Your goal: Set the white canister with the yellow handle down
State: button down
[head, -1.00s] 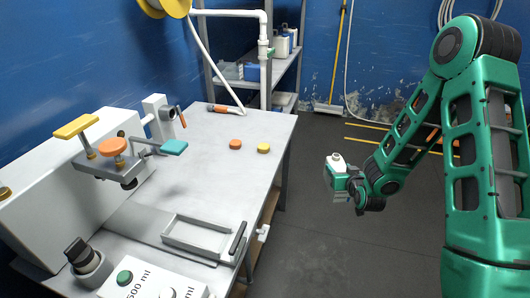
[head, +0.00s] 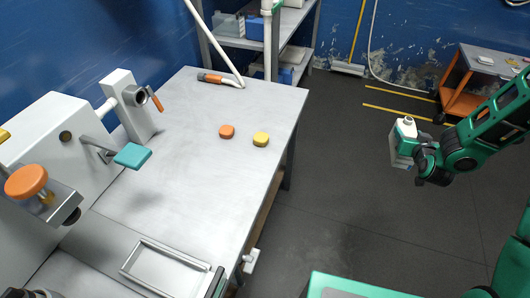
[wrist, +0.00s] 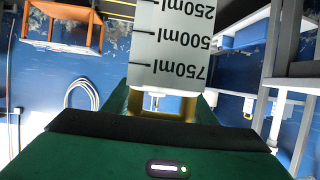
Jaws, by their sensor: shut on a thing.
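The white canister (head: 404,140) is upright in the air, over the dark floor to the right of the workbench. My gripper (head: 424,158) is shut on its handle side and holds it clear of everything. In the wrist view the canister (wrist: 172,48) shows upside down, with 250, 500 and 750 ml marks. A part of its yellow handle (wrist: 183,107) shows at my gripper's jaws; the rest is hidden.
The grey workbench (head: 190,180) is at left, with an orange disc (head: 227,131), a yellow disc (head: 261,139) and an orange-handled tool (head: 212,78). A metal frame (head: 165,265) lies near its front. An orange trolley (head: 462,104) stands at far right. The bench middle is clear.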

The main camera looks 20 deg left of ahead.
jog(key=shift+w+d, duration=0.1)
jog(key=shift+w, duration=0.1)
jog(key=shift+d, duration=0.15)
jog(key=s+a+r+n+g+y, duration=0.1)
jog(key=s+a+r+n+y, duration=0.15)
jog(key=a, duration=0.85)
jog(key=s+a+r+n+y, duration=0.1)
jog(key=a+r+n+y, duration=0.15)
jog(key=a, duration=0.85)
jog(key=s+a+r+n+g+y, duration=0.1)
jog(key=s+a+r+y, duration=0.15)
jog(key=a, duration=0.85)
jog(key=s+a+r+n+g+y, duration=0.2)
jog(key=s+a+r+n+g, duration=0.15)
jog(key=s+a, duration=0.8)
jog(key=s+a+r+n+g+y, duration=0.25)
jog(key=s+a+r, duration=0.25)
jog(key=s+a, duration=0.6)
notch_tip(320, 180, down, 10)
jog(key=w+a, duration=0.1)
jog(key=shift+t, duration=0.3)
